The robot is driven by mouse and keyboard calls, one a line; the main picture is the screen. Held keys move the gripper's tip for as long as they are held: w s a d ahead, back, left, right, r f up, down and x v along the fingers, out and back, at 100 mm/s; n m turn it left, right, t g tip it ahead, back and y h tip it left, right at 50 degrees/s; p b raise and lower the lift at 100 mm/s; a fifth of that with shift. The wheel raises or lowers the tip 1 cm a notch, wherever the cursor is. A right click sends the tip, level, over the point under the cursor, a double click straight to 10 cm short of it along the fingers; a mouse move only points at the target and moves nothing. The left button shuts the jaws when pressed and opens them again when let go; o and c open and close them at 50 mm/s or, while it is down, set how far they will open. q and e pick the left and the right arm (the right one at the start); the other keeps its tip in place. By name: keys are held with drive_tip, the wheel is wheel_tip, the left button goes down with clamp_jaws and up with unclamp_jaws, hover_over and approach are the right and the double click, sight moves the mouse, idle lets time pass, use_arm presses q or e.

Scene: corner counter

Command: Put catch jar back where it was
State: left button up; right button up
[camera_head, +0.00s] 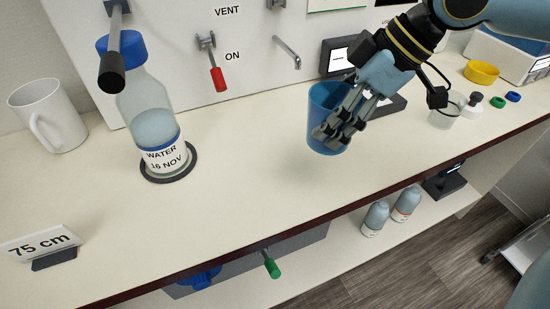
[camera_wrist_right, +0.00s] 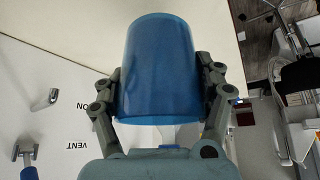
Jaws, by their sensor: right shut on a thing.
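The catch jar, a translucent blue open cup (camera_head: 322,103), is upright over the right-centre part of the counter in the head view. My right gripper (camera_head: 338,128) is shut on it, with the fingers around its side. In the right wrist view the jar (camera_wrist_right: 158,65) sits between both fingers of the gripper (camera_wrist_right: 160,92). I cannot tell whether its base touches the counter. My left gripper is not in view.
A water bottle (camera_head: 152,115) stands on a dark ring (camera_head: 184,172) at left, near a white mug (camera_head: 55,118) and a "75 cm" sign (camera_head: 40,243). A red-handled valve (camera_head: 217,79) and a metal spout (camera_head: 288,53) are on the wall panel. The front-centre counter (camera_head: 240,190) is clear.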

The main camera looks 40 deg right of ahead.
sight(320, 115)
drive_tip(key=w+a+f, duration=0.1)
drive_tip(key=a, duration=0.1)
drive_tip(key=w+a+f+b, duration=0.1)
drive_tip(key=w+a+f, duration=0.1)
drive_tip(key=a, duration=0.1)
drive_tip(key=w+a+f, duration=0.1)
drive_tip(key=a+f, duration=0.1)
drive_tip(key=shift+w+a+b, duration=0.15)
drive_tip(key=shift+a+b, duration=0.2)
drive_tip(key=shift+a, duration=0.05)
drive_tip(key=shift+f, duration=2.1)
drive_tip(key=shift+f, duration=0.1)
drive_tip(key=o, duration=1.6)
drive_tip(key=p+v, duration=0.2)
drive_tip(key=v, duration=1)
drive_tip(key=shift+d, duration=0.1)
